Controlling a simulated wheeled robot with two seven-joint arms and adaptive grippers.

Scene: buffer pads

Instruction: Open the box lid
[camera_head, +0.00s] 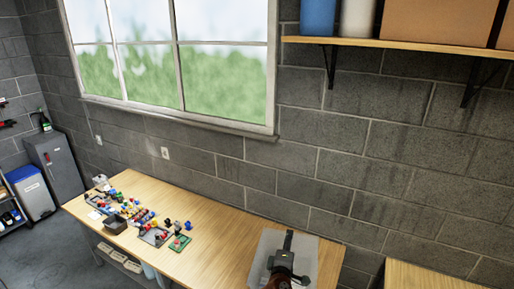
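I cannot make out a box with a lid for sure. A small dark box (115,224) stands on the left part of the wooden workbench (215,250), and its top seems open. A grey flat sheet or pad (306,252) lies at the right end of the bench. A dark, tool-like shape (284,260) with an upright bar and a brown part is over it, cut off by the bottom edge. I cannot tell whether this is a tool or my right gripper, and no fingertips can be made out. My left gripper is not in view.
Several small coloured parts (135,211) and a green tray piece (180,242) lie on the bench's left half. The bench middle is clear. A shelf (400,45) with boxes hangs above right. Another wooden surface (420,276) is at the lower right.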

